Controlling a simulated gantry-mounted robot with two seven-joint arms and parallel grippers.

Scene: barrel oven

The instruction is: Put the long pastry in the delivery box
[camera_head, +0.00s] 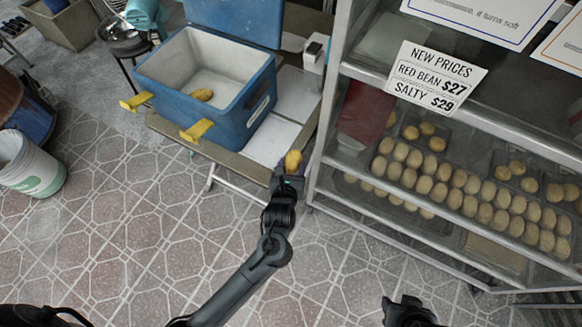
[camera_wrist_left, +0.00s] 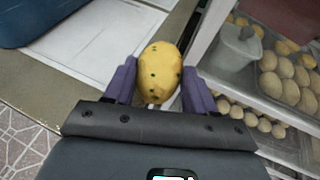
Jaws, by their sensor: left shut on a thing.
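The blue delivery box (camera_head: 235,125) stands open on a low table, with pale inner walls and yellow latches at its front. One golden, elongated pastry (camera_head: 202,94) lies on its floor. My left gripper (camera_head: 290,174) is to the right of the box, outside it, shut on a yellow pastry (camera_head: 293,160) with dark specks. In the left wrist view this pastry (camera_wrist_left: 160,72) sits between the two purple fingers (camera_wrist_left: 159,88). My right gripper (camera_head: 408,308) is low at the bottom edge, away from the box; its fingers are too unclear to read.
A glass display case (camera_head: 328,120) with trays of round pastries (camera_head: 440,185) stands close to the right of my left gripper. A white bucket (camera_head: 30,165) stands at the left. The tiled floor in front is clear.

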